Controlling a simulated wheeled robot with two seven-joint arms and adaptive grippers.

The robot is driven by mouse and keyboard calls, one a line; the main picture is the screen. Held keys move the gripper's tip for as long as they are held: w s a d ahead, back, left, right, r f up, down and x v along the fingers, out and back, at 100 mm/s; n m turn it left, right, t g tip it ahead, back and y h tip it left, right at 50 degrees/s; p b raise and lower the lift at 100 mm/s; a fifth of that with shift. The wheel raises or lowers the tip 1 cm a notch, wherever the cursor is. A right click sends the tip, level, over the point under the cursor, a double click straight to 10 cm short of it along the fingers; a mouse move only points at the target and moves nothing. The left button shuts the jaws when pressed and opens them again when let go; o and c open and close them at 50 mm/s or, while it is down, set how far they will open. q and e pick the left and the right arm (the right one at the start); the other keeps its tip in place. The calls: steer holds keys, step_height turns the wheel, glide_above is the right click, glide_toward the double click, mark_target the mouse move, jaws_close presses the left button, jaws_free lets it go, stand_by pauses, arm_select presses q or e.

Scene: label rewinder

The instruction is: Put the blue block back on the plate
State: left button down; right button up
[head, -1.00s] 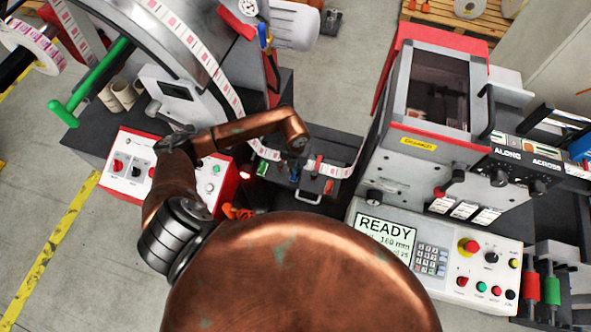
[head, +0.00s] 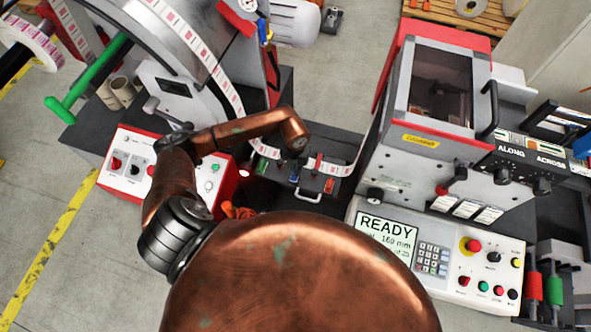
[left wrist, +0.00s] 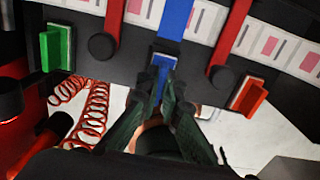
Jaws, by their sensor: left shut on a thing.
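My left arm reaches in from the left in the head view, and its copper forearm covers most of my left gripper. In the left wrist view my left gripper (left wrist: 164,92) has its dark fingers closed on the blue block (left wrist: 163,66), at the dark plate (left wrist: 130,62). I cannot tell whether the block touches the plate. A green block (left wrist: 57,46) is on the left and an orange-red block (left wrist: 249,95) on the right. The green block (head: 262,167) and the red block (head: 329,186) also show in the head view. My right gripper is in neither view.
A label strip (head: 340,168) runs over the plate, under a blue bar (left wrist: 175,16) and two red bars (left wrist: 116,14). Red coiled cords (left wrist: 92,98) hang near the gripper. A control panel with a READY screen (head: 385,230) and a printer housing (head: 438,90) stand on the right.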

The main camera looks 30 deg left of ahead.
arm_select(q)
steer(key=shift+f, duration=0.4)
steer(key=shift+f+b, duration=0.3)
steer(key=shift+b, duration=0.15)
stand_by(0.3)
steer(key=c, duration=2)
jaws_free()
steer(key=shift+c, duration=0.2)
step_height(320, 180, up, 12)
